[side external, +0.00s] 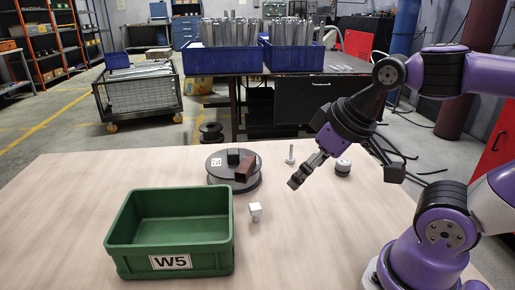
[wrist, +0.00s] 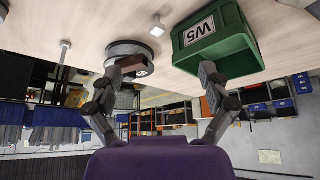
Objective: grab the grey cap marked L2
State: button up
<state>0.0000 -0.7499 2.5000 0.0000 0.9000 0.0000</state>
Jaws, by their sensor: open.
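A small round grey cap (side external: 343,168) with a dark band and a pale label on top stands on the table, right of my gripper in the side view. The label is too small to read, so I cannot confirm L2. My gripper (side external: 296,182) is open and empty above the table, tilted down to the left, apart from the cap. In the wrist view my gripper (wrist: 160,76) shows two spread fingers with nothing between them. A grey piece at that view's upper left edge may be the cap; I cannot tell.
A green bin marked W5 (side external: 170,262) stands at front left. Behind it is a round grey turntable (side external: 222,181) carrying a brown block (side external: 245,168) and a dark block (side external: 233,156). An upright bolt (side external: 290,154) and a white square-topped piece (side external: 255,211) stand nearby. The front middle table is clear.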

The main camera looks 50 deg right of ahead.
jog(key=w+d+f+n+g+h, duration=0.1)
jog(key=w+d+n+g+h, duration=0.15)
jog(key=w+d, duration=0.45)
jog(key=n+g+h, duration=0.9)
jog(key=h, duration=0.1)
send_near(338, 163)
jog(key=shift+t+y+x, duration=0.25)
jog(key=shift+x, duration=0.55)
jog(key=shift+s+d+f, duration=0.1)
jog(key=shift+d, duration=0.2)
jog(key=x, duration=1)
jog(key=shift+s+r, duration=0.2)
jog(key=shift+s, duration=0.05)
jog(key=c, duration=1.3)
